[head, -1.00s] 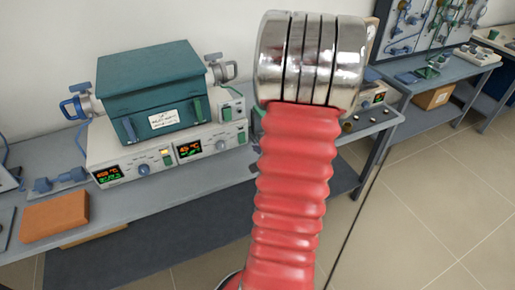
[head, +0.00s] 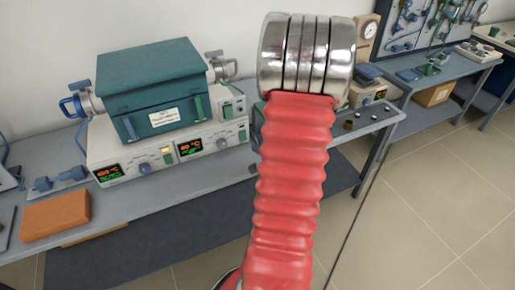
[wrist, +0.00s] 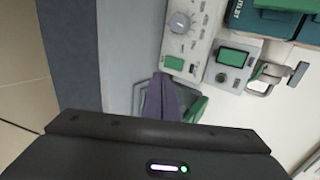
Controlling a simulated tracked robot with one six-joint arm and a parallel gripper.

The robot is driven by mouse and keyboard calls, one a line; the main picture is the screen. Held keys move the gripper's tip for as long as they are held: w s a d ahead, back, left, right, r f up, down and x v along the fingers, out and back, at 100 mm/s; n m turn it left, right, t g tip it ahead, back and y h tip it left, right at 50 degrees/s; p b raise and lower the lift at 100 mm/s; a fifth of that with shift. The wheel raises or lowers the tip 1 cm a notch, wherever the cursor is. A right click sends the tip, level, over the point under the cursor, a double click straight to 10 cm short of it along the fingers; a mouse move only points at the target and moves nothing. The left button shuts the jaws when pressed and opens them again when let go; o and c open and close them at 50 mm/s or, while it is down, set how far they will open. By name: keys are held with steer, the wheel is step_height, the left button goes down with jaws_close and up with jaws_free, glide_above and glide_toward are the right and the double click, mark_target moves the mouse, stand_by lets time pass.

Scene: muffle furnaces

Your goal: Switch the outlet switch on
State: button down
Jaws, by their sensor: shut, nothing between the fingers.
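In the head view my red ribbed arm with its metal end hides my gripper. In the wrist view my gripper (wrist: 163,98) shows as a dark body with a purple, closed finger shape pointing away from it; it is shut and holds nothing. A grey angular-edged fixture (wrist: 139,96) lies around the finger tips on the bench. A green part (wrist: 196,110) shows just right of the finger, partly hidden by my gripper. It may be the outlet switch; its position, and whether my gripper touches it, I cannot tell.
A teal furnace (head: 150,85) stands on a white control unit (head: 120,152) with lit displays. The unit also shows close to my gripper in the wrist view (wrist: 190,45). An orange block (head: 55,214) lies at the bench's left. Clear floor (head: 440,190) lies at the right.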

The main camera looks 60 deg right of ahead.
mark_target(243, 137)
steer(key=x, duration=0.8)
steer(key=shift+w+d+f, duration=0.1)
steer(key=shift+w+d, duration=0.6)
steer(key=shift+w, duration=0.3)
steer(key=shift+w+d+f, duration=0.1)
steer(key=shift+w+d, duration=0.25)
steer(key=shift+w, duration=0.25)
steer(key=shift+w, duration=0.1)
steer(key=shift+r, duration=0.75)
